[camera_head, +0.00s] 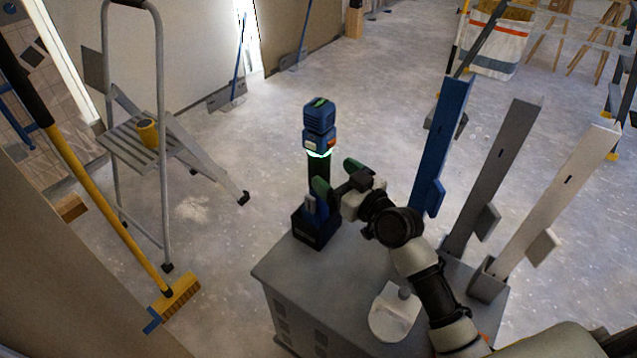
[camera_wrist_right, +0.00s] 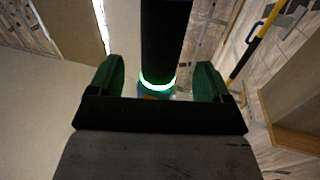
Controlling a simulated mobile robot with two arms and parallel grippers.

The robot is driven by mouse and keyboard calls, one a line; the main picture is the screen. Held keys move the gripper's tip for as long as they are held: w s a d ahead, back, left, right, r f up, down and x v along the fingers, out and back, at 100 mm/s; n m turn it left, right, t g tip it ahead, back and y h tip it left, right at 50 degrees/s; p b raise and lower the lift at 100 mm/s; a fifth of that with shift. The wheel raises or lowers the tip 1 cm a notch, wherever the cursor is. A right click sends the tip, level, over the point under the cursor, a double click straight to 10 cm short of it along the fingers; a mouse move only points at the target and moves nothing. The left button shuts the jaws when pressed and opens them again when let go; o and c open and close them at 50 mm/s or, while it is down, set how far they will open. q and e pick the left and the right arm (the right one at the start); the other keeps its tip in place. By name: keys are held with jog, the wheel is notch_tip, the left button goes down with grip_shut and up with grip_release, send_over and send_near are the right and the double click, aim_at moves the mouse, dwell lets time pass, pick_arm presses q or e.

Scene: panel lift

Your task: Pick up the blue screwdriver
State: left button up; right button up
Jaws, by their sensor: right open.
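The blue screwdriver (camera_head: 319,126) stands upright, with a blue head, a glowing ring and a black handle. Its lower end is in a black holder (camera_head: 315,232) on the grey cabinet. My right gripper (camera_head: 336,176) is open at the handle's height, with one green fingertip in front of the handle and the other to its right. In the right wrist view, the screwdriver's black handle (camera_wrist_right: 166,40) rises between the two spread green fingers (camera_wrist_right: 158,80); I cannot tell whether they touch it. My left gripper is not in view.
The grey cabinet (camera_head: 275,285) carries a white pad-like object (camera_head: 394,315) under my arm. Blue, grey and white upright panels (camera_head: 438,150) stand to the right. A stepladder (camera_head: 165,140) and a yellow broom (camera_head: 175,300) are at left. The floor behind is mostly open.

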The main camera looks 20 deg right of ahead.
aim_at(327, 168)
jog(key=shift+w+a, duration=0.2)
jog(key=shift+w, duration=0.25)
jog(key=x, duration=0.3)
jog(key=shift+w+a+f, duration=0.1)
jog(key=shift+w+a, duration=0.05)
jog(key=shift+w, duration=0.1)
jog(key=shift+w+a, duration=0.15)
jog(key=shift+w, duration=0.15)
jog(key=c, duration=1.5)
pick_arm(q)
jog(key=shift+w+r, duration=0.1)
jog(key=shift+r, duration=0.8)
pick_arm(e)
grip_shut()
